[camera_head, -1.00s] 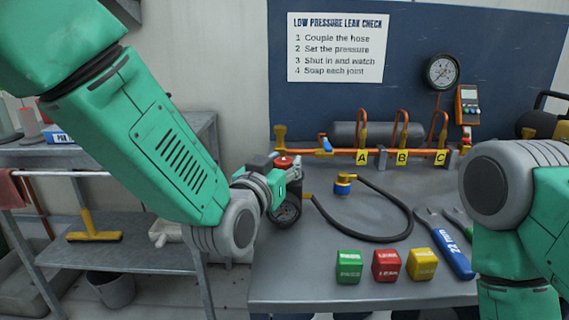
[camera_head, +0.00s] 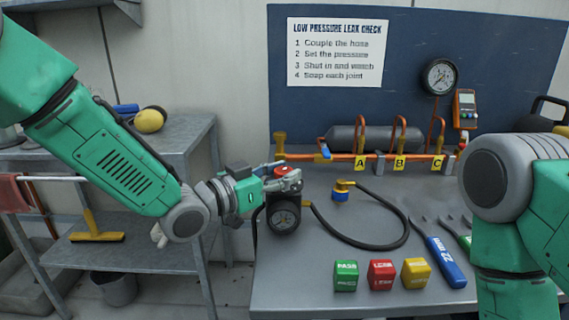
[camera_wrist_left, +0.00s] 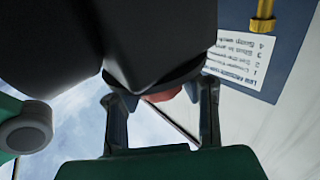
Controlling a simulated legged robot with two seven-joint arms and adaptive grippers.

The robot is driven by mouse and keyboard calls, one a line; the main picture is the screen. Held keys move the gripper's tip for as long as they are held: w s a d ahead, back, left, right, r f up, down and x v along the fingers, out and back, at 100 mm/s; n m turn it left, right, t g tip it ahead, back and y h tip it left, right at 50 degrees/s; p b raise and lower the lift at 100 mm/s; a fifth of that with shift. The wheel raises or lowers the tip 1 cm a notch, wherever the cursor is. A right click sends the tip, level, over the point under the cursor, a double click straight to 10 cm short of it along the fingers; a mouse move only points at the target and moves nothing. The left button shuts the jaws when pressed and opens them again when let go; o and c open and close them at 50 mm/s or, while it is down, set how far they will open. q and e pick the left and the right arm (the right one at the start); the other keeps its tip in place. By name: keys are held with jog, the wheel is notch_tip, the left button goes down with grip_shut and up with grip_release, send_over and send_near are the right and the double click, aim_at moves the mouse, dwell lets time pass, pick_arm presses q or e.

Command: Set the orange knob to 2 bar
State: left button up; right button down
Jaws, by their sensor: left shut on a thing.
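The orange-red knob (camera_head: 284,171) sits on top of a dark regulator with a round gauge (camera_head: 284,217) at the left end of the bench. My left gripper (camera_head: 287,182) reaches it from the left and is shut on the knob. In the left wrist view, the two fingers (camera_wrist_left: 162,118) stand on either side of a red patch of the knob (camera_wrist_left: 163,95), partly hidden by a large dark body. The gauge's needle and any marks on the knob are too small to read. My right arm shows at the right, but its gripper is out of view.
A black hose (camera_head: 372,245) curls over the bench to a brass fitting (camera_head: 342,190). Green, red (camera_head: 382,275) and yellow blocks lie at the front, beside a blue wrench (camera_head: 446,262). Pipework with valves A, B and C runs along the back. A shelf (camera_head: 170,135) stands left.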

pick_arm(q)
jog(key=m+g+h+p, duration=0.1)
jog(key=m+g, duration=0.1)
jog(key=m+g+h+p, duration=0.1)
jog(key=g+h+p, duration=0.1)
jog(key=g, duration=0.1)
jog(key=shift+w+r+m, duration=0.1)
jog(key=shift+m, duration=0.3)
jog(key=m+g+p, duration=0.1)
jog(key=g, duration=0.2)
jog(key=shift+m+h, duration=0.3)
jog(key=shift+m, duration=0.1)
jog(key=shift+m+g, duration=0.5)
jog(key=shift+g, duration=0.3)
jog(key=m+g, duration=0.2)
jog(key=g, duration=0.1)
jog(key=shift+f+g+b, duration=0.3)
jog(key=m+g+b, duration=0.1)
jog(key=m+g, duration=0.1)
jog(key=shift+g, duration=0.4)
jog(key=shift+r+m+g+b, duration=0.2)
jog(key=shift+m+g+b, duration=0.4)
jog(key=shift+g, duration=0.2)
jog(key=shift+y, duration=0.4)
jog(key=shift+r, duration=0.1)
